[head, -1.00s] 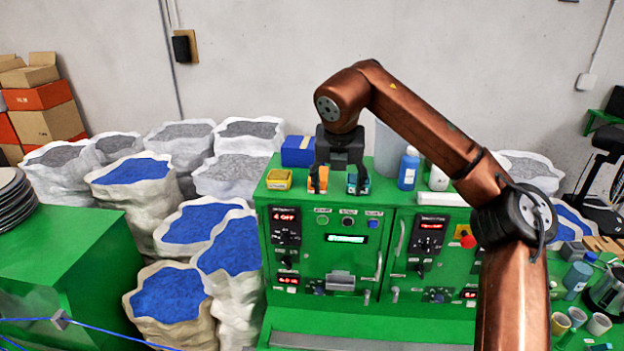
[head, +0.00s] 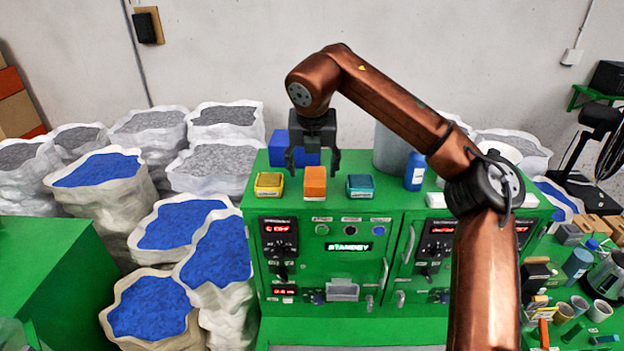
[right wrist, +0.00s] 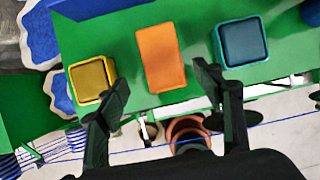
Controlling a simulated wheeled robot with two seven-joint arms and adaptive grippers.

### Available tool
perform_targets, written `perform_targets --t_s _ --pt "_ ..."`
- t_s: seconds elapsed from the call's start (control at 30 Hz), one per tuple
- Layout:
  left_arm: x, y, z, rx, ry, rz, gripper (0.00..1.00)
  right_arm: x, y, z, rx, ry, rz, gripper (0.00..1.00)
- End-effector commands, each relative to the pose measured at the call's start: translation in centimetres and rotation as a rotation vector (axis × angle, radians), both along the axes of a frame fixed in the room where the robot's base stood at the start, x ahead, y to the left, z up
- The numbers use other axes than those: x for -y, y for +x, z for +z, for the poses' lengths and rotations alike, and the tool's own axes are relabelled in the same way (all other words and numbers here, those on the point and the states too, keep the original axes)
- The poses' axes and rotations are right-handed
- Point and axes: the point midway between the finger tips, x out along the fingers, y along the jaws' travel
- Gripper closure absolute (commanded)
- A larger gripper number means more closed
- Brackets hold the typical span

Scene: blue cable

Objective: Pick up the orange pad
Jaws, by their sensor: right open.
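The orange pad (head: 315,183) stands near the front edge of the green cabinet top (head: 337,200), between a yellow pad (head: 269,184) and a teal pad (head: 360,186). My right gripper (head: 313,174) is open, with its fingers pointing down just above and behind the orange pad in the head view. In the right wrist view the orange pad (right wrist: 161,58) lies ahead, between the lines of the two open fingers (right wrist: 162,85), with nothing held. The left gripper is not in view.
A blue box (head: 292,148) sits behind the pads, and a blue bottle (head: 415,172) and grey cylinder (head: 392,150) stand to the right. Sacks of blue and grey granules (head: 182,222) crowd the left. A blue cable (right wrist: 270,122) shows in the wrist view.

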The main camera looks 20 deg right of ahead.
Motion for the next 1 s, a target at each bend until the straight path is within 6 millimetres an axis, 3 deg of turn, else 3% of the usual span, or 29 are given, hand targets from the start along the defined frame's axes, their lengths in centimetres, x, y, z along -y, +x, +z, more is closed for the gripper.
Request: perform_targets --t_s 0.27,0.47,0.6,0.73,1.0 --pt "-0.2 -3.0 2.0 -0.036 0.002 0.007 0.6 1.3 1.7 -2.6 -0.004 -0.001 -0.001 0.39" --pt "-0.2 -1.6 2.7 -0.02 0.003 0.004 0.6 1.7 2.6 -4.8 -0.001 0.0 0.0 0.39" --pt "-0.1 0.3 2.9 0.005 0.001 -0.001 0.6 1.7 2.6 -5.2 0.001 0.001 -0.001 0.39" --pt "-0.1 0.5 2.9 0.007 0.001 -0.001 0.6 1.7 2.7 -5.2 0.0 0.0 -0.001 0.39" --pt "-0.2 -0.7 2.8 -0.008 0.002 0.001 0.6 1.7 2.6 -5.2 0.001 0.001 -0.001 0.58"
